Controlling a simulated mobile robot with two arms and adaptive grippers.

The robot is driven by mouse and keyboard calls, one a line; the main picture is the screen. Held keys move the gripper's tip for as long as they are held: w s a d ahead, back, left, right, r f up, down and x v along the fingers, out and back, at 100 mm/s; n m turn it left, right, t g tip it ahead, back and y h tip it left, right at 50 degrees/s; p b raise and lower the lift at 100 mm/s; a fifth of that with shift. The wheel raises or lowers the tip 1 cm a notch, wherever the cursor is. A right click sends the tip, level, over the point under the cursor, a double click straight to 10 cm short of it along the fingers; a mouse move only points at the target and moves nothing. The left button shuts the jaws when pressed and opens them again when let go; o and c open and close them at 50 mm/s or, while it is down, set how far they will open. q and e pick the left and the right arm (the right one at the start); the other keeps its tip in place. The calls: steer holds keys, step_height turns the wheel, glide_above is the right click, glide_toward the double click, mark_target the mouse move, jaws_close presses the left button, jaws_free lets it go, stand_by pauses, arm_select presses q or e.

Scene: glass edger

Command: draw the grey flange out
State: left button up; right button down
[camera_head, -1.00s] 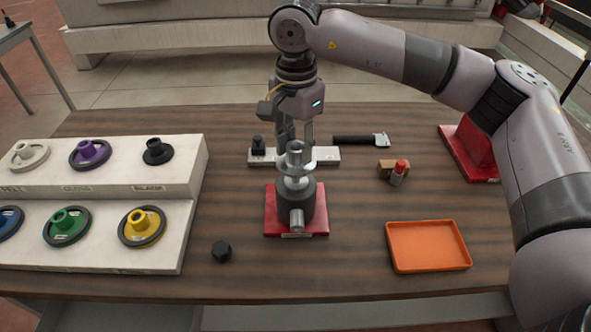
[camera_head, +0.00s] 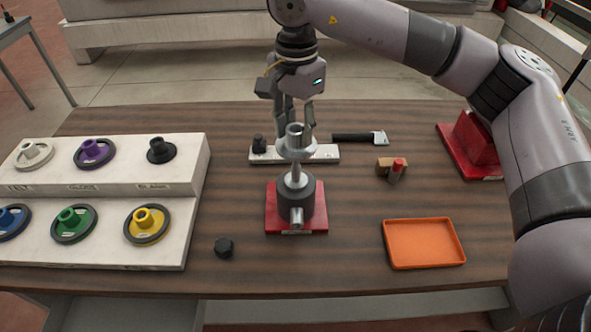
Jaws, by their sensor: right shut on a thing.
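The grey flange (camera_head: 295,145) is upright above the dark spindle holder (camera_head: 296,202), which stands on a red base plate (camera_head: 273,222). A thin grey shaft (camera_head: 296,174) shows between the flange and the holder's top. My right gripper (camera_head: 295,128) comes down from above and is shut on the grey flange at its upper hub. The far finger contact is partly hidden behind the hub. My left gripper is not in view.
A white two-step rack (camera_head: 195,235) with several coloured flanges stands at left. A black knob (camera_head: 224,247) lies near the front. An orange tray (camera_head: 389,245), a red-tipped object (camera_head: 398,168) and a wrench-like tool (camera_head: 355,138) are at right. A white bar (camera_head: 325,153) lies behind the holder.

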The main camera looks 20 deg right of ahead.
steer(key=shift+r, duration=0.1)
step_height(320, 180, up, 4)
steer(key=shift+f+p, duration=0.1)
steer(key=shift+p, duration=0.95)
